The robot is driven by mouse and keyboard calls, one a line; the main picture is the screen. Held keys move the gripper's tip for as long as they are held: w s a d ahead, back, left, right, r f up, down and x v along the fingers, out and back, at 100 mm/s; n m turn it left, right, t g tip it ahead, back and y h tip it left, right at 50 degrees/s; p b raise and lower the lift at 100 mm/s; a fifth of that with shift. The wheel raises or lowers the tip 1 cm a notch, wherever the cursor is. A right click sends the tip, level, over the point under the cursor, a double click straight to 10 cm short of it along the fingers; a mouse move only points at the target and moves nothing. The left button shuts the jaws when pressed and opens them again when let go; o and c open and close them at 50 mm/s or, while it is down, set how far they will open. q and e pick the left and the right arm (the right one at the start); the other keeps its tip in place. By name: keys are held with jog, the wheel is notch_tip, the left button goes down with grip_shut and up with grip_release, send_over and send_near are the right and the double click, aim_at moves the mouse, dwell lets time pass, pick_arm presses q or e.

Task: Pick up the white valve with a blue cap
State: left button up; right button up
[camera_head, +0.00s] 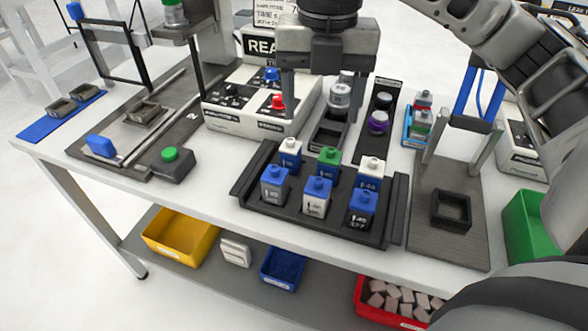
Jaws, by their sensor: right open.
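Several small block-shaped valves stand in a black tray (395,215) on the table. The white valve with a blue cap (315,206) appears to be the middle one of the front row, upright. A grey valve with a blue cap (273,190) is on its left, and a black valve with a blue cap (361,212) is on its right. The back row has blue valves with white or green caps. My right gripper (326,112) is open and empty, fingers pointing down, above and behind the tray in the picture. My left gripper is not in view.
A white box with a red knob (277,101) stands behind the tray on the left. A fixture with a green button (170,156) is at left. A dark plate with a square holder (451,209) is at right. Yellow, blue and red bins sit on the shelf below.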

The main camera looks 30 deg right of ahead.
jog(key=f, duration=0.2)
jog(key=s+f, duration=0.1)
jog(key=f, duration=0.1)
jog(key=shift+s+f, duration=0.15)
jog(key=shift+f, duration=0.15)
send_over(319, 180)
notch_tip(319, 180, down, 4)
jog(key=shift+d+f, duration=0.1)
jog(key=shift+f, duration=0.1)
jog(key=shift+f+p, duration=0.35)
jog(key=shift+f, duration=0.55)
notch_tip(319, 180, down, 4)
jog(key=shift+f+p, duration=0.2)
jog(key=shift+p, duration=0.15)
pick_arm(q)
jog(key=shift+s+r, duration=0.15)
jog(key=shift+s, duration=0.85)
pick_arm(e)
jog(key=shift+c, duration=0.4)
jog(key=c, duration=1.1)
